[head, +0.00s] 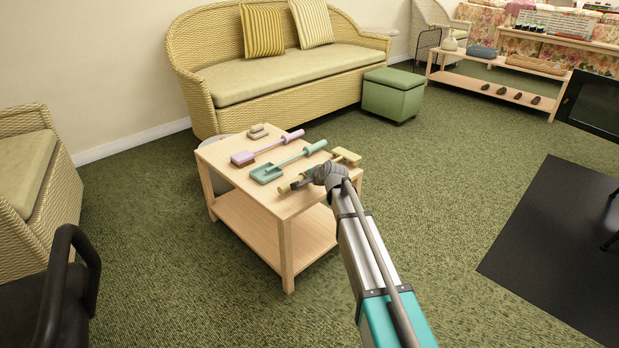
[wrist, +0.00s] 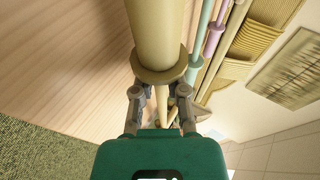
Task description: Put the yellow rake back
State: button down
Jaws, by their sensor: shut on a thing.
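The yellow rake (head: 346,156) is at the right edge of the low wooden table (head: 285,208), partly hidden by my gripper (head: 313,177). In the wrist view, my gripper (wrist: 160,98) is shut around the thin shaft of the yellow rake (wrist: 158,35), just beyond the round collar of its thick handle. I cannot tell whether the rake touches the table. A green spade-like tool (head: 267,173) and a purple one (head: 243,157) lie side by side on the tabletop, left of the rake.
Small beige blocks (head: 258,131) sit at the table's back corner. A wicker sofa (head: 285,78) stands behind the table, with a green ottoman (head: 393,95) to its right. A black chair (head: 68,290) is at lower left. The carpet right of the table is clear up to a black mat (head: 560,250).

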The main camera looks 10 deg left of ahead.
jog(key=shift+f+b, duration=0.5)
dwell(0.4)
jog(key=c, duration=0.6)
grip_release()
